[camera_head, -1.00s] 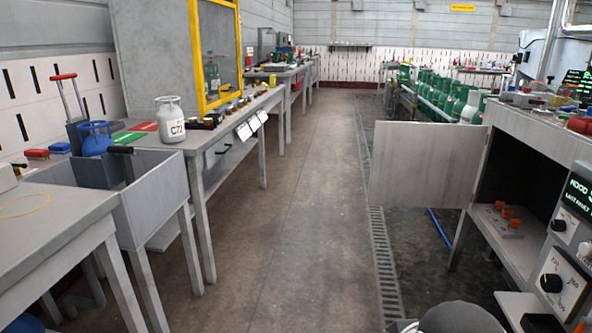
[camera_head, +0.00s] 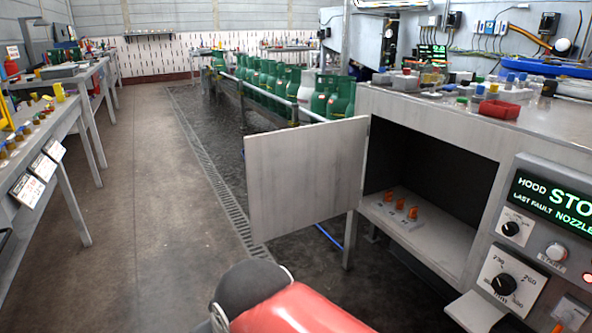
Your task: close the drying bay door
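The drying bay door (camera_head: 303,177) is a flat pale grey panel. It stands wide open, hinged at the left edge of the bay opening and swung out to the left over the floor. The drying bay (camera_head: 440,175) is a dark box-like recess under a grey worktop, with several small orange fittings (camera_head: 400,207) on its floor. My red and grey arm shows at the bottom middle, below the door and apart from it in the picture. My gripper is not in view.
A control panel (camera_head: 545,230) with a green display and dials stands right of the bay. Green cylinders (camera_head: 290,85) line a railed conveyor behind the door. Benches (camera_head: 75,110) stand at the left. The floor aisle (camera_head: 150,190) between is clear.

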